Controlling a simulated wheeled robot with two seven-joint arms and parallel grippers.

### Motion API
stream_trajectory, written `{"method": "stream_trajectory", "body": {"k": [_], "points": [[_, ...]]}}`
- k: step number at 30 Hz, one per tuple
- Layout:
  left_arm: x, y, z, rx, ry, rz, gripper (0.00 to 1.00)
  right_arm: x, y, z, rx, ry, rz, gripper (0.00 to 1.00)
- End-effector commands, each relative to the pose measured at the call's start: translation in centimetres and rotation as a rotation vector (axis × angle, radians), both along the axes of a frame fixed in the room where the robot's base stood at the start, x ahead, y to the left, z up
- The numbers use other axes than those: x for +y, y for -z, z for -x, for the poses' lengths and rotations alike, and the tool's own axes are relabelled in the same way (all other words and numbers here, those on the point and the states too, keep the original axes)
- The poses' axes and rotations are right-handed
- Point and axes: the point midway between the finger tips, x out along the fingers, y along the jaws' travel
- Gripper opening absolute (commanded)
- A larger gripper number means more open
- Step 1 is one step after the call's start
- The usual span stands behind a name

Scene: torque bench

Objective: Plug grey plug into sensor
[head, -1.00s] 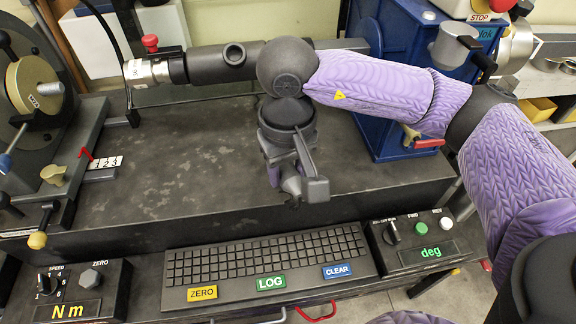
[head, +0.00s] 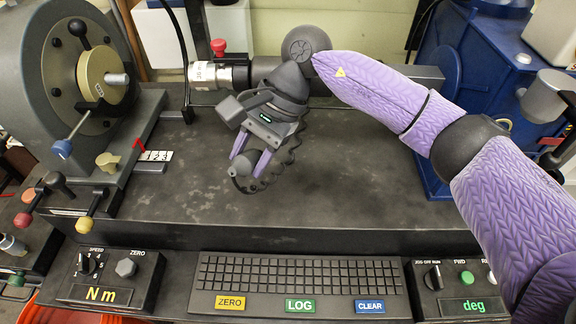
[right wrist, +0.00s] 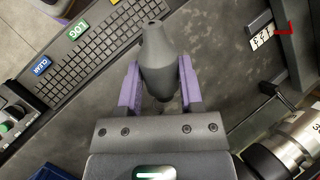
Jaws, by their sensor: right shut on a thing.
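My right gripper (head: 248,162) is shut on the grey plug (head: 240,171) above the bench top. In the right wrist view the plug (right wrist: 157,60) sits between the two purple fingers (right wrist: 158,85), its narrow end pointing away from the palm. A dark coiled cable (head: 278,172) shows beside the gripper. A silver labelled cylinder (head: 203,73), which looks like the sensor, lies on the horizontal shaft behind and left of the gripper. It also shows in the right wrist view (right wrist: 303,135), apart from the plug. Its socket cannot be made out. My left gripper is not in view.
A round grey machine (head: 70,75) with levers stands at the left. A red knob (head: 218,46) rises above the silver cylinder. A blue cabinet (head: 440,150) is at the right. The keyboard panel (head: 300,285) runs along the front. The middle bench top (head: 340,190) is clear.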

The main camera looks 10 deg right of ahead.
Motion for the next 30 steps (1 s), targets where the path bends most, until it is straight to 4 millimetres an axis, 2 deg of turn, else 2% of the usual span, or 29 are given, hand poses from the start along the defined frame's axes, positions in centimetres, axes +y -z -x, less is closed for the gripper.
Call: {"method": "stream_trajectory", "body": {"k": [3, 8, 13, 17, 20, 24, 27, 30], "points": [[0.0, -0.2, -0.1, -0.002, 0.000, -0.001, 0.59, 0.6, -1.1, -0.7, 0.046, 0.201, -0.190, 0.00], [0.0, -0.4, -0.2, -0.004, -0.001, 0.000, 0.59, 1.1, -2.4, -1.5, 0.051, 0.429, -0.438, 0.00], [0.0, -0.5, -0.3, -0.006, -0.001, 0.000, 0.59, 1.1, -4.0, -2.3, -0.006, 0.652, -0.722, 0.00], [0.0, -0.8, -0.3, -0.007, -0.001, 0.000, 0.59, 0.7, -5.8, -3.2, -0.119, 0.827, -0.984, 0.00], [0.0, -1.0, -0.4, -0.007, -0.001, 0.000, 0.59, -0.7, -7.9, -3.9, -0.273, 0.966, -1.235, 0.00], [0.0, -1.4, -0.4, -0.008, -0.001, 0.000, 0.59, -4.6, -11.0, -4.4, -0.516, 1.055, -1.470, 0.00], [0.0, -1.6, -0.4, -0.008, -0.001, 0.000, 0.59, -7.4, -12.3, -4.0, -0.612, 1.077, -1.549, 0.00], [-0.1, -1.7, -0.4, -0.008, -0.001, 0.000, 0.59, -9.0, -12.8, -3.6, -0.652, 1.083, -1.582, 0.00]]}}
